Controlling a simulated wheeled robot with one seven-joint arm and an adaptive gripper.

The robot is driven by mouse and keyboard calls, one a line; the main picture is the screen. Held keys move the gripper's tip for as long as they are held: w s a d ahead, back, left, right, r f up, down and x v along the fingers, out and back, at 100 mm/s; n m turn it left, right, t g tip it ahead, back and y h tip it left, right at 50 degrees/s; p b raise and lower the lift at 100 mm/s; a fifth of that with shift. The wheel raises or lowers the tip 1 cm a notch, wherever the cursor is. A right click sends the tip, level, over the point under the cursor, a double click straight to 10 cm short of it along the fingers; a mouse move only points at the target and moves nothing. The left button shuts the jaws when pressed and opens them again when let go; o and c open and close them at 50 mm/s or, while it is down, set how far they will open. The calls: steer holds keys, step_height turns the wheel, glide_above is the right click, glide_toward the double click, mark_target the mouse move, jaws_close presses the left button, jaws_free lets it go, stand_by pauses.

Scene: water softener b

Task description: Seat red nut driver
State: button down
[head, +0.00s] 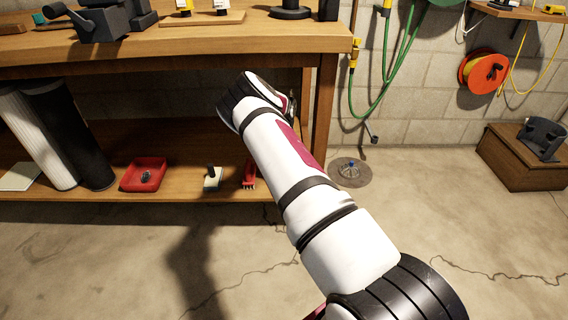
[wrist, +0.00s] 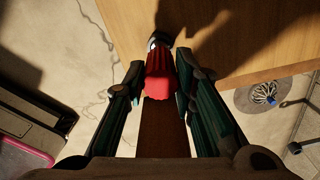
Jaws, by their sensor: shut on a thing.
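In the wrist view, my gripper (wrist: 165,68) is shut on a red nut driver (wrist: 157,86). The driver's red handle lies between the two dark green fingers, with its rounded end toward the camera. A small shiny part shows near its far end, but the rest of that end is too dark to make out. In the head view, my white arm reaches to the front of the workbench (head: 180,47). My own wrist hides most of the gripper and the driver there. I cannot make out a seat for the driver.
The lower shelf (head: 110,196) holds a red tray (head: 144,174), a white block-like thing (head: 212,179), a red tool (head: 249,175) and tall cylinders. A round floor drain (head: 350,172) lies right of the bench leg (head: 322,105). A wooden box (head: 520,165) stands at the right. Open floor lies in front.

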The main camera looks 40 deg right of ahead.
steer(key=c, duration=1.2)
jaws_free()
steer(key=shift+c, duration=0.2)
